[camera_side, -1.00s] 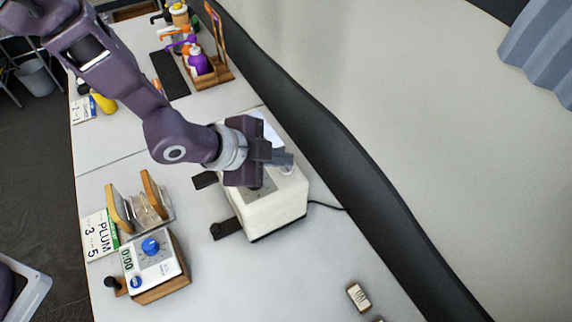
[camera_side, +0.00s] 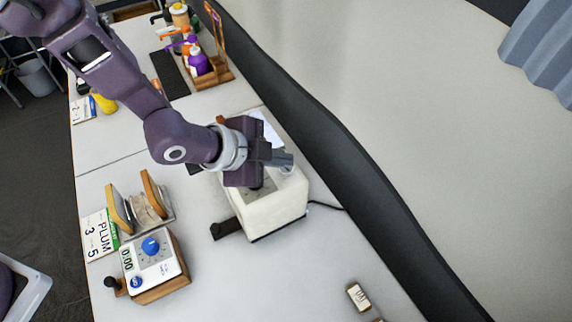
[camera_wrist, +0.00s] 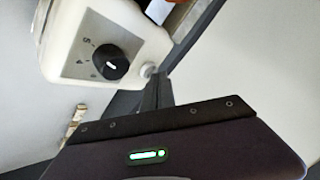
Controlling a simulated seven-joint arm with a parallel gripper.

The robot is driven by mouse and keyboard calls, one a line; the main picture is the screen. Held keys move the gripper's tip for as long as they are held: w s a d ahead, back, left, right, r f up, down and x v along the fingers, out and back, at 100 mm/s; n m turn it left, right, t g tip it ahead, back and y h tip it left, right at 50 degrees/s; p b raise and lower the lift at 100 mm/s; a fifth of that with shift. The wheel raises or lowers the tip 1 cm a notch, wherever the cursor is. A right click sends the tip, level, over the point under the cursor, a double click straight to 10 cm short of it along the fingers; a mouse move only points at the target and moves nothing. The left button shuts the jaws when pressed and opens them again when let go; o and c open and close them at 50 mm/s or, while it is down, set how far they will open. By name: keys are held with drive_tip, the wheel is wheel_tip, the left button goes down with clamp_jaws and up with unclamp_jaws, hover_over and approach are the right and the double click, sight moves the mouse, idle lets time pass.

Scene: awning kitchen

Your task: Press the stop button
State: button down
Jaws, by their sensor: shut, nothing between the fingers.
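A cream toaster (camera_side: 275,212) stands on the counter under my gripper (camera_side: 284,161). In the wrist view its grey panel carries a black dial (camera_wrist: 110,62) with numbers. In the side view my gripper hides the button. A black lever (camera_side: 228,229) sticks out low on the toaster's near side. A brown-orange edge, apparently toast (camera_side: 220,119), shows behind my wrist.
A small labelled block (camera_side: 358,297) lies at lower right. Counter between is clear.

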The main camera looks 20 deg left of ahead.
sight(282, 170)
drive_tip(key=shift+r, duration=0.6)
drive_tip(key=shift+r, duration=2.5)
